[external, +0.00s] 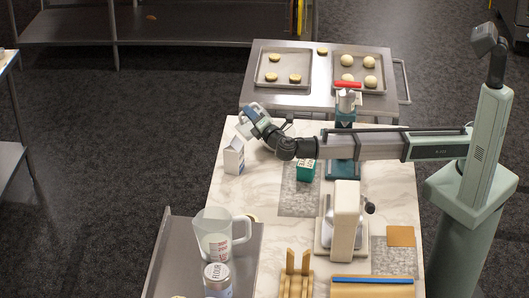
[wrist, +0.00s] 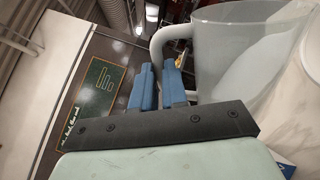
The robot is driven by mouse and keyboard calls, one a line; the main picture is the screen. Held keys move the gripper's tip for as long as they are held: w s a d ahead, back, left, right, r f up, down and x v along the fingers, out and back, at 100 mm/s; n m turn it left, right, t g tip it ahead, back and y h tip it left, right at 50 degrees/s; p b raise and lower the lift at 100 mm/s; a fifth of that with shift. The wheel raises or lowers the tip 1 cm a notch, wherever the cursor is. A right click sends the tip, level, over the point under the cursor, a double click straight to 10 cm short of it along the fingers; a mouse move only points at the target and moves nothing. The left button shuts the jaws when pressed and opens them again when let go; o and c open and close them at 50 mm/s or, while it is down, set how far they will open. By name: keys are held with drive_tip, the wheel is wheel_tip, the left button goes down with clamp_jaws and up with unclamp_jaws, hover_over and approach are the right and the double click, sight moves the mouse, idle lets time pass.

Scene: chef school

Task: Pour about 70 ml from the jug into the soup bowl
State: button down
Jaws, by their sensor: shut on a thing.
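My gripper (external: 254,114) is raised at the far left of the marble table. In the wrist view its two blue fingers (wrist: 159,82) are at the handle of a whitish jug (wrist: 232,45), shut on it. The jug is tilted in that view and its inside is not clearly seen. In the external view the held jug (external: 243,130) shows only as a small pale shape beside my gripper. I cannot make out the soup bowl in either view.
A milk carton (external: 234,158) stands just below my gripper. A large clear measuring jug (external: 213,238) and a flour jar (external: 217,279) stand at the front left. Trays of dough (external: 281,83) lie behind.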

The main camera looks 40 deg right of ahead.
sight(258, 111)
drive_tip(key=shift+s+d+m, duration=0.1)
drive_tip(key=shift+d+m, duration=0.55)
drive_tip(key=shift+m, duration=0.35)
idle(0.9)
drive_tip(key=shift+d+f+m+h, duration=0.15)
drive_tip(key=shift+d+m+h, duration=0.25)
drive_tip(key=shift+d+m, duration=0.35)
idle(0.8)
drive_tip(key=shift+a+n, duration=0.85)
drive_tip(key=shift+a, duration=0.3)
drive_tip(key=shift+w+a+n+y, duration=0.1)
drive_tip(key=shift+a+n+y, duration=0.3)
drive_tip(key=shift+n, duration=0.65)
drive_tip(key=shift+w+a+n+y, duration=0.1)
drive_tip(key=shift+a+n+y, duration=0.3)
drive_tip(key=shift+n, duration=0.65)
drive_tip(key=shift+a+f+n, duration=0.1)
drive_tip(key=shift+a+n, duration=0.2)
drive_tip(key=shift+n, duration=0.3)
